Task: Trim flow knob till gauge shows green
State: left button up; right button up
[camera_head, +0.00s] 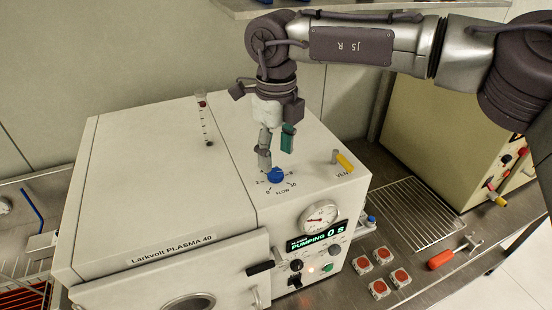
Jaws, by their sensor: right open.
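The blue flow knob (276,175) sits on top of the white plasma machine, inside a printed dial marked FLOW. My right gripper (276,156) points down just above and behind the knob. Its fingers are apart, one grey and one with a green part, and nothing shows between them. I cannot tell whether a finger touches the knob. The round gauge (319,217) is on the machine's front face; its needle is too small to read surely, and a red mark shows on it. The display (318,236) below it reads PUMPING 0 s. My left gripper is not in view.
A yellow-handled VENT valve (344,162) stands right of the knob. A flow tube (204,120) rises at the back left of the machine top. Several red-topped blocks (380,288) and a red-handled tool (441,260) lie on the bench at right, near a wire rack (415,213).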

aim_at(276, 172)
notch_tip(276, 172, down, 4)
jog(key=shift+w+r+p, duration=0.1)
jog(key=shift+r+p, duration=0.1)
jog(key=shift+p, duration=0.4)
jog(key=shift+f, duration=0.45)
jog(key=shift+c, duration=0.2)
jog(key=c, duration=0.8)
grip_shut()
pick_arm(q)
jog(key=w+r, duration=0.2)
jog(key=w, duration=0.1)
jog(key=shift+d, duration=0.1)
